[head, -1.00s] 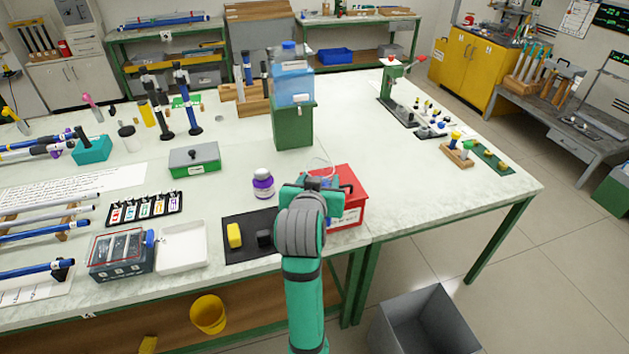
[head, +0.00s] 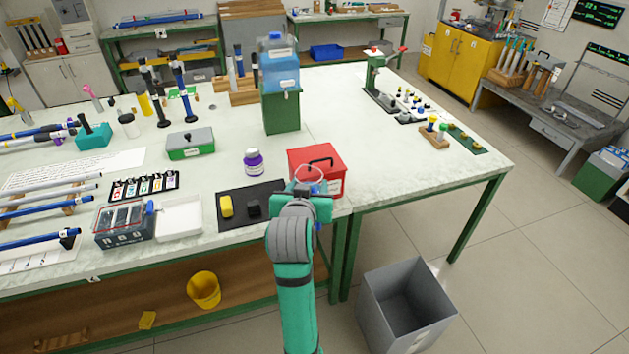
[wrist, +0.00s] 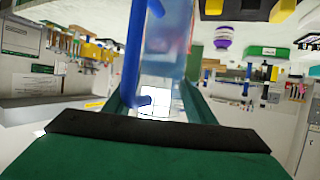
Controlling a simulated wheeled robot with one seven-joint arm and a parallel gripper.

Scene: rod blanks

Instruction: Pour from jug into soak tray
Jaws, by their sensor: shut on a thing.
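My gripper (head: 308,192) is shut on a clear, bluish jug, at the front edge of the bench and in front of the red box. The jug's pale round rim (head: 309,174) shows just beyond the gripper; the arm hides most of the rest. In the wrist view the jug's clear body (wrist: 168,45) and blue handle (wrist: 133,50) stand between the fingers (wrist: 150,108). How full it is I cannot tell. A shallow white tray (head: 180,218), which looks like the soak tray, lies on the bench to the left, apart from the jug.
A red box (head: 326,160) with a black handle is just behind the jug. A black mat (head: 237,213) bears a yellow block (head: 226,205) and a black block. A purple bottle (head: 253,162) stands behind it. A dark clear-lidded case (head: 123,224) adjoins the tray. A grey bin (head: 406,305) is on the floor.

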